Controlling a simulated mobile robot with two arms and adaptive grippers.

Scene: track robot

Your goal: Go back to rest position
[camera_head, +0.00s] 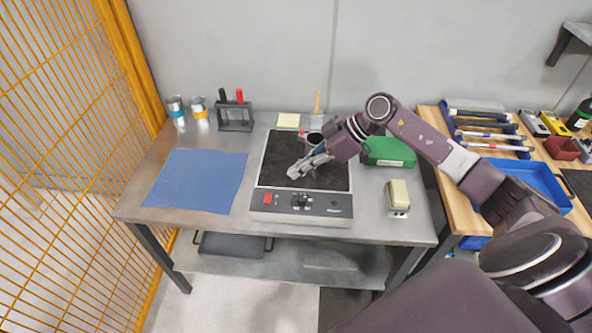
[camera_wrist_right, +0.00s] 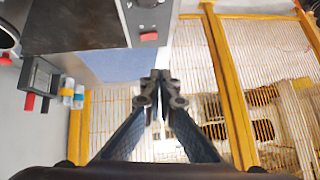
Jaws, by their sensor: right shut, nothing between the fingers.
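My right arm reaches in from the right in the head view. My right gripper (camera_head: 297,171) is above the dark top of the hot plate (camera_head: 272,170), with its fingers pointing left. In the right wrist view the fingertips of my right gripper (camera_wrist_right: 155,80) meet, shut and empty. The hot plate also shows in the right wrist view (camera_wrist_right: 80,22) at the upper left, with its red switch. My left gripper is not in view.
A blue mat (camera_head: 197,180) lies on the metal table left of the hot plate. A green box (camera_head: 388,152) and a cream-topped block (camera_head: 398,194) stand to its right. A wooden bench (camera_head: 435,122) with tools is farther right. An orange mesh fence (camera_head: 70,150) borders the left.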

